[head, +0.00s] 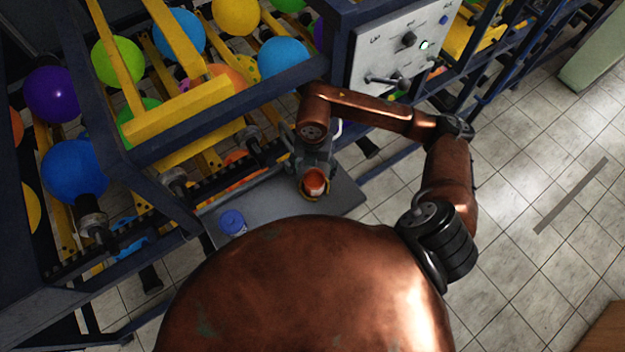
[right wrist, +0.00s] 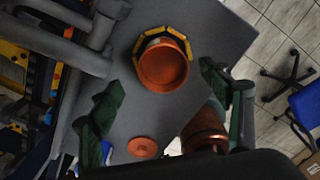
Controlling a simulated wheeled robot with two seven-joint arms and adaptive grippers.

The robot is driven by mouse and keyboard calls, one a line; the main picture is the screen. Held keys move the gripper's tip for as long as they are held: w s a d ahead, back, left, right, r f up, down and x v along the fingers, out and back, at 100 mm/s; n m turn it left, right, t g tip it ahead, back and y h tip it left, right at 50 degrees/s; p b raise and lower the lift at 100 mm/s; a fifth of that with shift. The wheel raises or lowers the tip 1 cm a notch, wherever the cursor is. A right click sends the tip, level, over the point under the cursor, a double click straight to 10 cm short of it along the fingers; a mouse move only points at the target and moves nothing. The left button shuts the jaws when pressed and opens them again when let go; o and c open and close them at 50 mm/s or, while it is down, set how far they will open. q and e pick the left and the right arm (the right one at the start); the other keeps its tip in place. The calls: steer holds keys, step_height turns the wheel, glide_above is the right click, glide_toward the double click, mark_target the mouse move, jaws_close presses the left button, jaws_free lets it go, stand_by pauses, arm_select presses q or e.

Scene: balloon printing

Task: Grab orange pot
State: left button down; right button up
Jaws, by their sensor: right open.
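The orange pot (head: 314,184) stands on a grey shelf (head: 270,207) in the head view. In the right wrist view the orange pot (right wrist: 163,68) shows its round top, with a yellow segmented ring (right wrist: 181,40) partly around its base. My right gripper (head: 314,160) is over the pot in the head view. In the right wrist view its two dark green fingers are spread wide, one on each side of the pot, with gaps to it; the gripper (right wrist: 162,80) is open and empty. My left gripper is not in view.
A blue pot (head: 232,222) stands left on the shelf. A flat orange disc (right wrist: 142,147) lies on the shelf in the right wrist view. A dark blue frame with rails and balloons borders the shelf, below a control panel (head: 400,45). Tiled floor is open to the right.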

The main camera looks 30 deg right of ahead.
steer(key=f, duration=0.2)
steer(key=p, duration=0.2)
glide_above(314, 180)
steer(key=s+a, duration=0.1)
steer(key=s, duration=0.1)
step_height(314, 180, down, 4)
steer(key=shift+s+f, duration=0.1)
steer(key=shift+s, duration=0.05)
steer(key=shift+a+f, duration=0.1)
steer(key=shift+f, duration=0.2)
steer(key=shift+c, duration=0.3)
steer(key=c, duration=1.3)
steer(key=shift+r, duration=0.1)
steer(key=shift+c, duration=0.4)
